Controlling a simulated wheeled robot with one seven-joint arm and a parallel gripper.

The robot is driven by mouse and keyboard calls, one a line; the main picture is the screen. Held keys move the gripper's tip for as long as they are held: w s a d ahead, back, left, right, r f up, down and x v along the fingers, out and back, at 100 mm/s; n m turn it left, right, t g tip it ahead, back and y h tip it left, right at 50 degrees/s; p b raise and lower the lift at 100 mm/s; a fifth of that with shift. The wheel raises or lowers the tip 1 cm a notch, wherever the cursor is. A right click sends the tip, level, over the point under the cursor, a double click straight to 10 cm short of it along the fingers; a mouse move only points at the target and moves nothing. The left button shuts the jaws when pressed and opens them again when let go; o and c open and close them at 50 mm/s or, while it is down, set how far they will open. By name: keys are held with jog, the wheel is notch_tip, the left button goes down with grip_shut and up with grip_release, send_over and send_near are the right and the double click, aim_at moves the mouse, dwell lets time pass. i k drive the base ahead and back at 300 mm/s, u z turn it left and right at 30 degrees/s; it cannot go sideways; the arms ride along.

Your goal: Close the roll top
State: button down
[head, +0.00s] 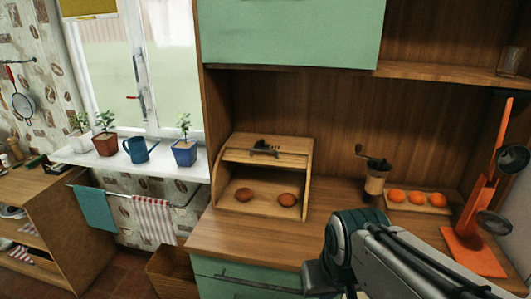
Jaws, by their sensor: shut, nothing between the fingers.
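A wooden roll-top bread box (306,181) stands on the wooden counter against the back panel. Its roll top (240,154) is up, near the top of the box, and the front is open. A dark handle (264,152) runs across the lower edge of the roll top. My arm reaches in from the lower right, in front of the counter and to the right of the box. My gripper's fingers do not show in the head view.
Right of the box stand a coffee grinder (376,181), a board with orange fruits (418,205) and an orange stand (472,250). A green cupboard (290,30) hangs above. The counter before the box is clear.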

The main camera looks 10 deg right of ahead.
aim_at(251, 156)
jog(key=k, duration=0.8)
jog(key=u, duration=0.95)
jog(key=i, duration=1.4)
jog(key=z, duration=0.7)
jog(key=i, duration=0.65)
jog(key=z, duration=0.8)
